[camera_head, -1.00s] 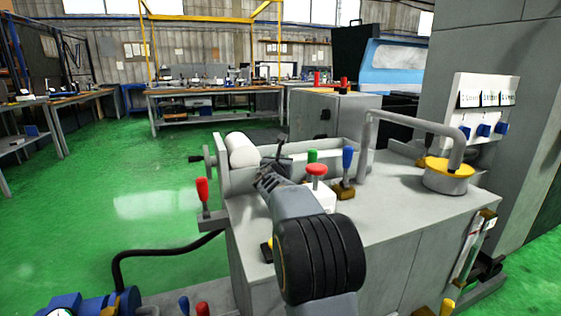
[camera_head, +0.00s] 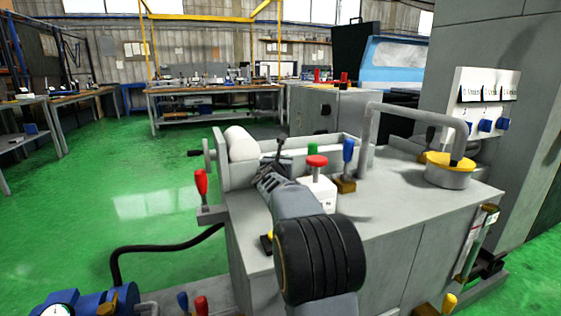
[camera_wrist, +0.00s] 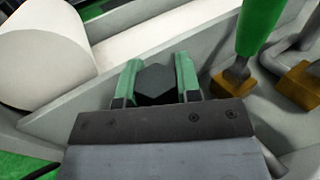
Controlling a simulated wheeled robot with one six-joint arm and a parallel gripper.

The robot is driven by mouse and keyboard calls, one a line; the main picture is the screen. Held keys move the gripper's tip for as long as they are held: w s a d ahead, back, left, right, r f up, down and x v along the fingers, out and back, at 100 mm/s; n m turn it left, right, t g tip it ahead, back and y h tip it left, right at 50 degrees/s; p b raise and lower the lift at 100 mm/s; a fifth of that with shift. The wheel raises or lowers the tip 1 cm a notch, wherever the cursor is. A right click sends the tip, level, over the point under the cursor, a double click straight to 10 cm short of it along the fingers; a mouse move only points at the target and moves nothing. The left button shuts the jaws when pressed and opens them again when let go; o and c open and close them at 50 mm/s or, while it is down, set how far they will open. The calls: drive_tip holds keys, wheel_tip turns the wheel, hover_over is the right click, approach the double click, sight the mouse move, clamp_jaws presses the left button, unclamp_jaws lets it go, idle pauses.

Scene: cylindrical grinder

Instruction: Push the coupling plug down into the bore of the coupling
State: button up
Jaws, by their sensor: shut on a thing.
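My gripper (camera_head: 270,172) shows in the camera_head view above the near end of the grey machine's trough, seen from behind. In the camera_wrist view my gripper (camera_wrist: 155,82) has its two green fingers on either side of a dark six-sided piece, which I take to be the coupling plug (camera_wrist: 156,83). The fingers are shut on it. The coupling and its bore cannot be made out in either view; the space under the gripper is hidden by the gripper and the plug.
A white cylinder (camera_head: 241,143) lies at the left of the machine (camera_head: 400,215). A red push button (camera_head: 316,161), a blue-handled lever (camera_head: 347,152) and a green-handled lever (camera_wrist: 258,28) stand close to the gripper. A bent grey pipe (camera_head: 415,112) rises at the right. A red-handled lever (camera_head: 201,183) stands at the left.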

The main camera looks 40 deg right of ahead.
drive_tip(key=shift+f+b, duration=0.85)
drive_tip(key=shift+f, duration=0.1)
drive_tip(key=o, duration=1.1)
drive_tip(key=shift+c, duration=0.2)
drive_tip(key=p+v, duration=0.2)
drive_tip(key=v, duration=1.2)
drive_tip(key=shift+w, duration=0.1)
